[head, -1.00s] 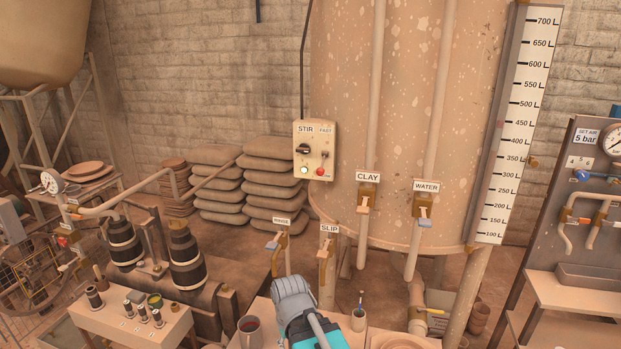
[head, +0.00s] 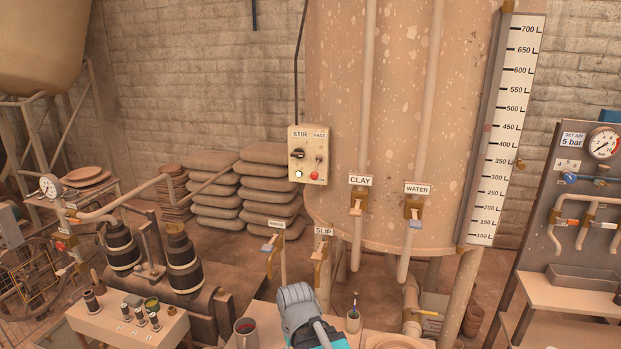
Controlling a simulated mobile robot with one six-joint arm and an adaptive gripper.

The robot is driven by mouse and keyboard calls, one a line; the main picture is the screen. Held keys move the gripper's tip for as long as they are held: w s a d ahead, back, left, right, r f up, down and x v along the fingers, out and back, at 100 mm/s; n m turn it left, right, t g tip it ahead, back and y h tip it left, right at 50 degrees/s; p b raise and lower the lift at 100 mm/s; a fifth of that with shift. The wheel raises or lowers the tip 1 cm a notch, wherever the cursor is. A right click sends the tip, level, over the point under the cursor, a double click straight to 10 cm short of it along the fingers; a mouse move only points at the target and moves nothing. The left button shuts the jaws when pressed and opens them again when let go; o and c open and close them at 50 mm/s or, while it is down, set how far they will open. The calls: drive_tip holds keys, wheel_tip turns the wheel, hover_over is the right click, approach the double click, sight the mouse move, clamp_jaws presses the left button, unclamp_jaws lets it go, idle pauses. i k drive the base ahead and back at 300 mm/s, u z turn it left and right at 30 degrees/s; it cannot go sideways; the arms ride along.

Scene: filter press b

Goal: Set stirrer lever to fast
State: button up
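The stirrer control box (head: 308,139), cream coloured, is fixed to the left side of the big tan tank. It carries the labels STIR and FAST. A black handle (head: 297,154) sits on its left half, and a small pale lever (head: 318,161) sits below the FAST label. The lever's exact setting is too small to tell. A lit lamp (head: 299,174) and a red button (head: 314,175) are low on the box. My grey and teal arm part shows at the bottom centre, well below the box. My gripper's fingers are not in view.
CLAY (head: 357,207) and WATER (head: 414,207) valves are right of the box. RINSE (head: 271,244) and SLIP (head: 319,255) valves stand below it. A mug (head: 246,334) and a brush pot (head: 353,322) flank my arm. Stacked sacks (head: 264,188) lie behind.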

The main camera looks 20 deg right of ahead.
sight(314, 176)
drive_tip(key=z, duration=0.1)
drive_tip(key=i, duration=0.95)
drive_tip(key=u, duration=0.05)
